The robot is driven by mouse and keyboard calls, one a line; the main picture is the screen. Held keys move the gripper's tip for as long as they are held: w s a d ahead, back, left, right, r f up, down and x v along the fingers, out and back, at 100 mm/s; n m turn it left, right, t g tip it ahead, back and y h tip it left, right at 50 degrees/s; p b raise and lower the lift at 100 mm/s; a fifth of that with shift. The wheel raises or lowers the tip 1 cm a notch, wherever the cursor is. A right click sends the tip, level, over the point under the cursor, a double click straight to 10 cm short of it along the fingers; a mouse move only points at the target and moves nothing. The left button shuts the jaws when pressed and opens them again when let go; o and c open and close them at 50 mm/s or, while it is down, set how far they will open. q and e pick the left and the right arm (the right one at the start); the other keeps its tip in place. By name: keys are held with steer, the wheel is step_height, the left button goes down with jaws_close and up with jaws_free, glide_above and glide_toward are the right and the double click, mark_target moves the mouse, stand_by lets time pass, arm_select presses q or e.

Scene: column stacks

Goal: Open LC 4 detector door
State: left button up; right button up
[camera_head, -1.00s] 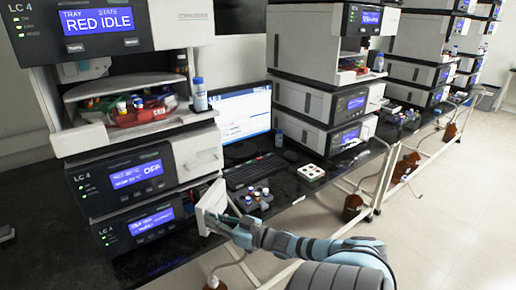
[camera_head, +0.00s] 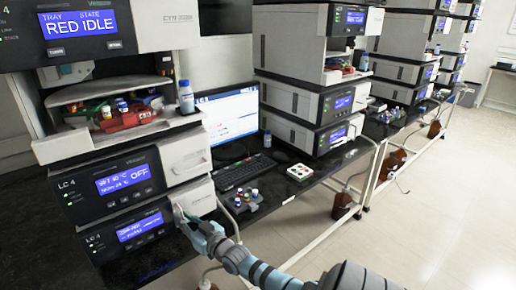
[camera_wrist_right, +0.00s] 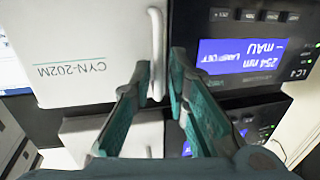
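The LC 4 detector (camera_head: 132,235) is the lowest unit of the left stack. Its display, upside down in the right wrist view (camera_wrist_right: 242,58), reads 254 nm, lamp off. Its white door (camera_head: 200,192), marked CYN-202M, looks flush with the front; it fills the upper left of the wrist view (camera_wrist_right: 75,55). A white bar handle (camera_wrist_right: 157,35) stands at the door edge beside the display. My right gripper (camera_wrist_right: 160,66) is open, its fingertips on either side of the handle, with a gap at the right finger. In the head view the right gripper (camera_head: 184,217) is at the door. My left gripper is not in view.
Another LC 4 unit (camera_head: 185,155) sits directly above the detector. A rack of small vials (camera_head: 247,203), a keyboard (camera_head: 245,170) and a monitor (camera_head: 232,118) are on the bench to the right. Other stacks stand farther right.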

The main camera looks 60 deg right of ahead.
steer(key=s+a+p, duration=0.2)
steer(key=s+p, duration=0.4)
steer(key=s, duration=0.7)
steer(key=s+a+f+g+b, duration=0.1)
steer(key=s+f+g, duration=0.2)
steer(key=f, duration=0.6)
steer(key=s+a+f+g+b, duration=0.1)
steer(key=s+a+f+g, duration=0.1)
steer(key=s+f, duration=0.5)
steer(key=s+a+f+n+g+b, duration=0.1)
steer(key=s+f+g, duration=0.3)
steer(key=f, duration=0.8)
steer(key=shift+s+a+f+y, duration=0.25)
steer(key=shift+s+y, duration=0.15)
steer(key=shift+s, duration=0.35)
